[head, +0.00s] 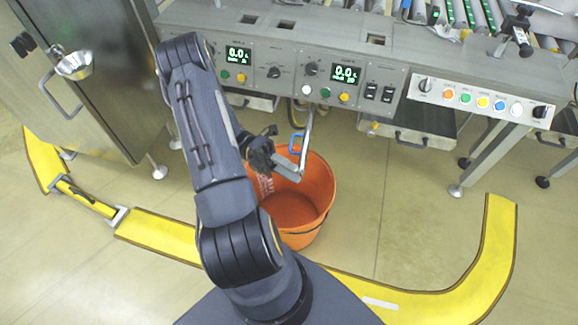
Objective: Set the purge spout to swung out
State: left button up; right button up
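The purge spout (306,135) looks like a thin grey metal arm that comes down from the underside of the machine front. A blue loop handle (296,143) sits on it, and a grey metal piece at its lower end reaches over the orange bucket (322,190). My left gripper (271,154) is dark and stands just left of the blue handle, above the bucket's back rim. Its fingers are small and partly hidden by my arm, so I cannot tell whether they are open or touch the spout. My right gripper is not in view.
The machine's control panel (290,78) has two displays, knobs and buttons close above the spout. A metal cabinet (98,75) stands at the left. Yellow floor barriers (160,230) curve around the front and right. The floor right of the bucket is clear.

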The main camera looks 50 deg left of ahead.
pick_arm(q)
jog(key=shift+s+d+r, duration=0.2)
jog(key=shift+s+d, duration=0.15)
jog(key=shift+d, duration=0.05)
